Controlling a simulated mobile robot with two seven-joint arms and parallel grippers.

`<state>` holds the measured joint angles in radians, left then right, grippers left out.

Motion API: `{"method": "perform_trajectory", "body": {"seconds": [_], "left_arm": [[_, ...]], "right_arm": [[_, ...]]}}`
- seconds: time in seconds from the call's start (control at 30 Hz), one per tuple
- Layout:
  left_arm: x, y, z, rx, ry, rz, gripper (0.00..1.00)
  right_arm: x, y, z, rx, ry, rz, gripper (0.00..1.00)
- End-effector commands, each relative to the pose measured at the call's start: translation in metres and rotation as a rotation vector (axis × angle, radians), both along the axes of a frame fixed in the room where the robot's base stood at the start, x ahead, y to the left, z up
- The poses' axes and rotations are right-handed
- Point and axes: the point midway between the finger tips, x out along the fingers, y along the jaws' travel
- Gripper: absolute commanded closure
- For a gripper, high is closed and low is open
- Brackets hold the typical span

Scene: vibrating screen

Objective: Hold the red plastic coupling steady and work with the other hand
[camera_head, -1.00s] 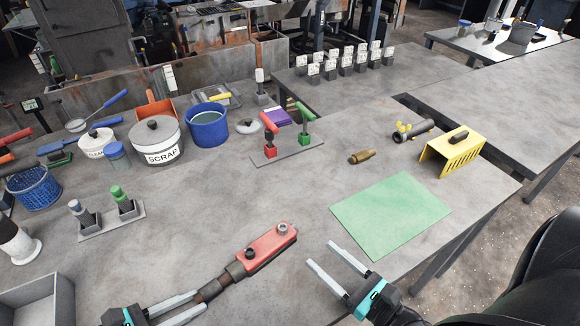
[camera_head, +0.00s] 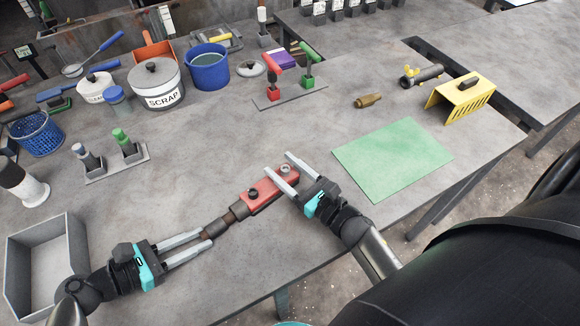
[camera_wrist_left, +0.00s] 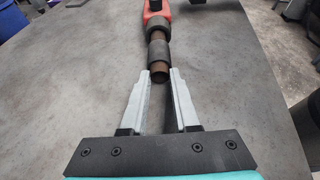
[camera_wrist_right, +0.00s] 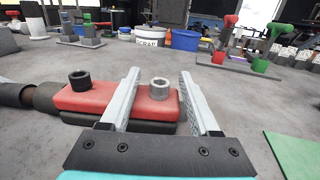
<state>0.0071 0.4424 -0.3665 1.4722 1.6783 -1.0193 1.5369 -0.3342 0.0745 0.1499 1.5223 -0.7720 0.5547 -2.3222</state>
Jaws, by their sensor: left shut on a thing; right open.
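The red coupling (camera_head: 268,196) lies on the grey table with a black fitting (camera_head: 253,193) and a silver fitting (camera_head: 286,168) on top. A brown and dark grey pipe (camera_head: 233,211) runs from its lower-left end. My left gripper (camera_head: 204,239) is shut on the free end of this pipe; its fingers flank the brown end in the left wrist view (camera_wrist_left: 159,74). My right gripper (camera_head: 281,164) is open over the coupling's right end. In the right wrist view, the silver fitting (camera_wrist_right: 159,88) stands between the right fingers; contact cannot be told.
A green mat (camera_head: 392,160) lies right of the coupling, with a yellow slotted cover (camera_head: 461,98) and a brass piece (camera_head: 368,101) behind it. A grey tray (camera_head: 71,228) is at the left. A SCRAP pot (camera_head: 155,85) and blue bucket (camera_head: 208,68) stand behind.

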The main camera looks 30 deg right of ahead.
Motion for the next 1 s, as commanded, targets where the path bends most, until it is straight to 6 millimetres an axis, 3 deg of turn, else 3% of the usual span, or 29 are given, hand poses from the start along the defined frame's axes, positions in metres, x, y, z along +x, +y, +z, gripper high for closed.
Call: {"method": "perform_trajectory", "body": {"seconds": [0.27, 0.83, 1.0], "left_arm": [[0.0000, 0.0004, -0.0003, 0.001, 0.000, 0.000, 1.00], [-0.0001, 0.0003, -0.0003, 0.001, 0.000, 0.000, 1.00], [-0.0001, 0.0003, -0.0003, 0.001, 0.000, 0.000, 1.00]], "right_arm": [[0.0012, 0.0004, -0.0004, 0.000, 0.001, 0.000, 0.38], [0.0010, 0.0002, -0.0003, 0.000, 0.001, 0.000, 1.00], [0.0010, 0.0001, -0.0003, 0.000, 0.001, 0.000, 1.00]]}}
